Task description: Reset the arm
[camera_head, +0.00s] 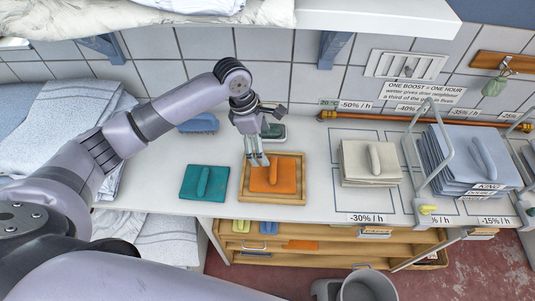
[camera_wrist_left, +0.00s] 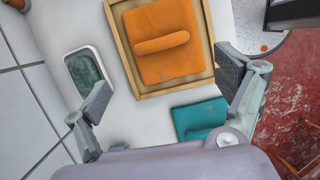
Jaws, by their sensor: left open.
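My left arm reaches in from the left in the head view. Its gripper (camera_head: 257,160) is above the wooden tray (camera_head: 288,200), near the tray's back left part. In the left wrist view the left gripper (camera_wrist_left: 165,90) has its two fingers wide apart with nothing between them. An orange pad with a handle (camera_head: 283,180) lies in the tray; it also shows in the left wrist view (camera_wrist_left: 160,60). A teal pad with a handle (camera_head: 191,186) lies on the white counter left of the tray. My right gripper is out of view.
Pale stacked cloths with a handled pad (camera_head: 368,172) and a blue-grey stack (camera_head: 466,165) behind a metal frame stand at right. A blue brush-like item (camera_head: 200,124) lies behind. A shelf (camera_head: 370,18) overhangs the counter. A grey bin (camera_head: 368,286) stands below.

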